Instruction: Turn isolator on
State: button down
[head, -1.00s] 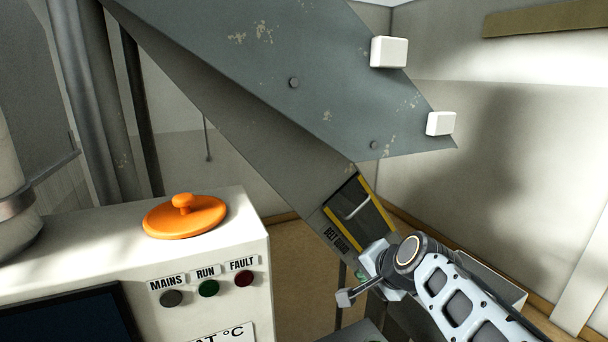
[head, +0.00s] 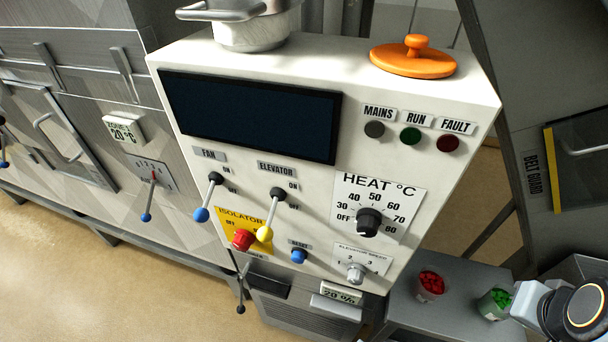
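The isolator is a red rotary knob (head: 243,239) on a yellow plate (head: 231,218) marked ISOLATOR, at the lower left of the white control panel (head: 330,180). The small position marks on the plate are partly covered and hard to read, so I cannot tell its setting. The yellow-tipped elevator lever (head: 270,215) hangs over the plate's right side, close to the knob. The blue-tipped fan lever (head: 208,197) hangs at its upper left. Part of my arm shows at the lower right corner, well away from the knob. My gripper's fingers are not visible.
A blue reset button (head: 299,256), a heat dial (head: 368,222) and a grey elevator speed knob (head: 355,272) share the panel. The mains, run and fault lamps look dark. A red-filled cup (head: 430,286) and a green-filled cup (head: 494,304) stand right. Open floor lies lower left.

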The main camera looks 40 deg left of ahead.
aim_at(243, 238)
jog(key=u, duration=1.85)
jog(key=k, duration=0.9)
jog(key=u, duration=1.1)
jog(key=i, duration=1.05)
jog(key=z, duration=0.2)
